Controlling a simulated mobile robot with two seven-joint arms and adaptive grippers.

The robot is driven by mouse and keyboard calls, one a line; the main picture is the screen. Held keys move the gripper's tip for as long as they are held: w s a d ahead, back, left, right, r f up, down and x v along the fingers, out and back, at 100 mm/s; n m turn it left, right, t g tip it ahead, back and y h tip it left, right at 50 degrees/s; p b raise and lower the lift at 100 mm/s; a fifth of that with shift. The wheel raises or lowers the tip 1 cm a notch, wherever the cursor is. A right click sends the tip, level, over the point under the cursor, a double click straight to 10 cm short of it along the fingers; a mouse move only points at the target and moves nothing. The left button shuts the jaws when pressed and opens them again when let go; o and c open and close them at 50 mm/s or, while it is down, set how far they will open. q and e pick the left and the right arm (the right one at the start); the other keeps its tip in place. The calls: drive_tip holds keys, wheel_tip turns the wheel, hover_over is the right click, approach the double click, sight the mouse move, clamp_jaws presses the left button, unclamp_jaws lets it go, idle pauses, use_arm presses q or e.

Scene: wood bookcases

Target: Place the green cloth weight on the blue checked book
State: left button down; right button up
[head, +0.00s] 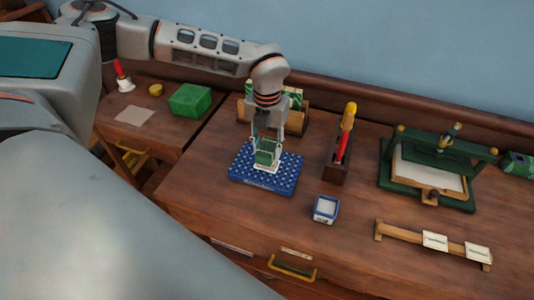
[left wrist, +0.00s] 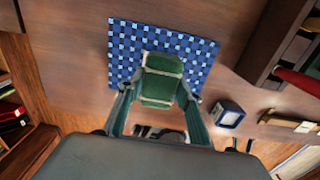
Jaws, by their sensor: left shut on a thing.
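The blue checked book (head: 249,181) lies flat on the wooden desk, left of the middle in the head view. It also fills the top centre of the left wrist view (left wrist: 125,45). My left gripper (head: 267,158) points down over the book and is shut on the green cloth weight (head: 265,153). In the left wrist view the weight (left wrist: 161,80) sits between the two fingers, in front of the book. Whether its underside touches the book cannot be told. My right gripper is in neither view.
A blue and white box (head: 326,209) stands right of the book. A dark holder with a red and yellow tool (head: 345,145) stands behind it. A green press (head: 440,170) and a wooden rail with cards (head: 434,243) are farther right. A green box (head: 190,101) sits at left.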

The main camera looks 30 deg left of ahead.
sight(267, 155)
use_arm(q)
drive_tip(key=shift+f, duration=1.45)
drive_tip(key=shift+f, duration=0.1)
drive_tip(key=c, duration=1.4)
unclamp_jaws()
drive_tip(key=shift+f, duration=0.1)
drive_tip(key=shift+r, duration=0.35)
wheel_tip(267, 155, up, 12)
drive_tip(key=shift+f+b, duration=0.15)
drive_tip(key=shift+b, duration=0.25)
